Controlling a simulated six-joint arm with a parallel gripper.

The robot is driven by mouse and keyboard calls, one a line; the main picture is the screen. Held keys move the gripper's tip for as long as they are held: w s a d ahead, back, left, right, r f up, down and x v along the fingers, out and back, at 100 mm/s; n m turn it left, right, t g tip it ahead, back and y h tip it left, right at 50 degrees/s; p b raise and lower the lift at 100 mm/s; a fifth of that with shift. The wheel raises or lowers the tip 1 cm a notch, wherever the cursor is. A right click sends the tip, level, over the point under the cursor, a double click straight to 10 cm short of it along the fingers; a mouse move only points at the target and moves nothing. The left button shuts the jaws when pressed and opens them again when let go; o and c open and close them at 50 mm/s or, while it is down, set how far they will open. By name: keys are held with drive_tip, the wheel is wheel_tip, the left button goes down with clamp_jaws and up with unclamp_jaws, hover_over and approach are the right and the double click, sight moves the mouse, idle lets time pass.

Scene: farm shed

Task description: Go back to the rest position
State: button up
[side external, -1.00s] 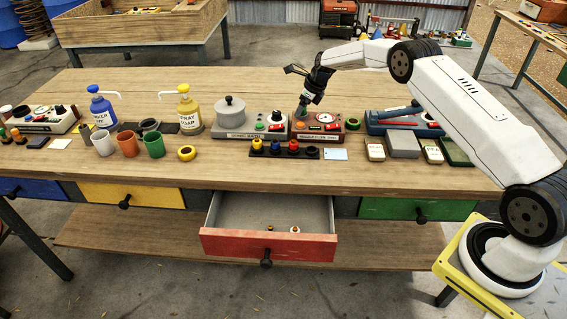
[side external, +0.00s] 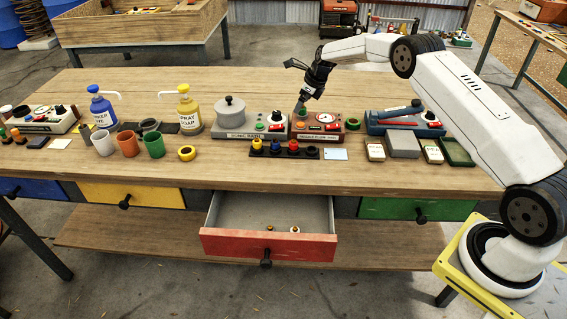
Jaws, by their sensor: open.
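My arm reaches in from the right side of the bench.
The red drawer (side external: 265,246) stands open at the front with small items inside. A grey box with a pot (side external: 231,109) is left of the brown box. The front right top is clear.

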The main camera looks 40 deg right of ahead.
drive_tip(key=shift+r, duration=3.05)
drive_tip(key=s+a+r+n+g+h, duration=0.1)
drive_tip(key=s+a+r+n, duration=0.3)
drive_tip(key=s+a+n, duration=1)
drive_tip(key=s+a+f+n, duration=0.1)
drive_tip(key=s+a+n, duration=0.1)
drive_tip(key=s+n, duration=0.6)
drive_tip(key=s+a+f+n, duration=0.1)
drive_tip(key=s+a+n, duration=0.1)
drive_tip(key=s+n, duration=0.7)
drive_tip(key=s, duration=0.6)
drive_tip(key=shift+f+h, duration=0.2)
drive_tip(key=shift+h, duration=0.2)
